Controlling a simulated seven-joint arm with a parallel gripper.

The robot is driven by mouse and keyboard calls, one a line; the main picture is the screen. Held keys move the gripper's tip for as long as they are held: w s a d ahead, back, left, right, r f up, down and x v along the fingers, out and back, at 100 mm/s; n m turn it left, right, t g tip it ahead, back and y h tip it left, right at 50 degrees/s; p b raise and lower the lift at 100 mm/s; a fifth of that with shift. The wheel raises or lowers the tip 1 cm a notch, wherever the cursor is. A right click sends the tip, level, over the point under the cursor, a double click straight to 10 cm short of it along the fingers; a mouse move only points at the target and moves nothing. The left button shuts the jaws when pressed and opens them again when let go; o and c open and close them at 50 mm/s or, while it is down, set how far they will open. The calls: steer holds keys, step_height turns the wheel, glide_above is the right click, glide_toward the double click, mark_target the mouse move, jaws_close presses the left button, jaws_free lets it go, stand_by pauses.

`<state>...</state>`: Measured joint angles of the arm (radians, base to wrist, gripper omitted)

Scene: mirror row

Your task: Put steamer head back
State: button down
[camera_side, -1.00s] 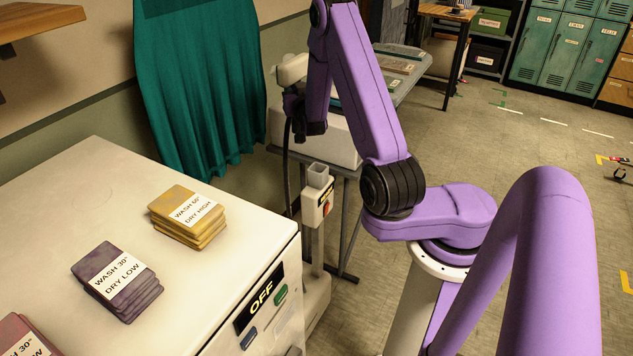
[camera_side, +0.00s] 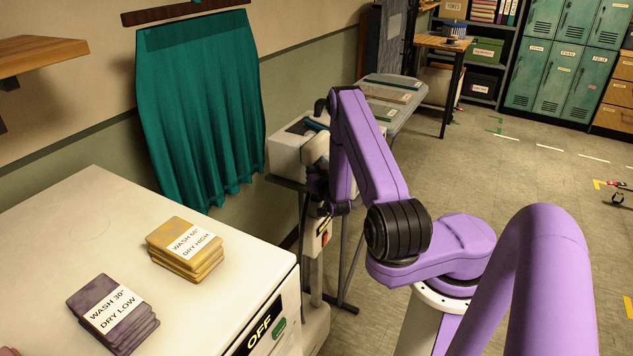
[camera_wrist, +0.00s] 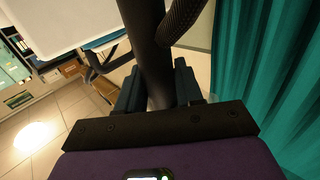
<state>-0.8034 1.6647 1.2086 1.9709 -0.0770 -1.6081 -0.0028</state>
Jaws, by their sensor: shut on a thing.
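My gripper (camera_side: 318,185) is shut on the dark handle (camera_wrist: 150,55) of the steamer head, which stands between the two fingers in the wrist view. The pale steamer head (camera_side: 317,147) shows just above the gripper in the side view, partly hidden by my arm. A ribbed dark hose (camera_wrist: 182,18) runs beside the handle. The steamer stand (camera_side: 318,262) is a pale post with a small labelled box (camera_side: 324,228) below my gripper. Its top cup is hidden behind my gripper and arm, so I cannot tell whether the head touches it.
A teal skirt (camera_side: 200,100) hangs on the wall at left. A white machine (camera_side: 90,220) reading OFF stands in front, with stacks of yellow (camera_side: 185,250) and purple (camera_side: 112,312) cloths. A white box (camera_side: 287,155) stands behind my gripper.

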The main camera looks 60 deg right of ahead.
steer(key=shift+f, duration=2.45)
steer(key=c, duration=0.7)
jaws_free()
steer(key=shift+c, duration=0.2)
steer(key=shift+a+r, duration=0.1)
steer(key=shift+r, duration=0.05)
steer(key=v, duration=1.2)
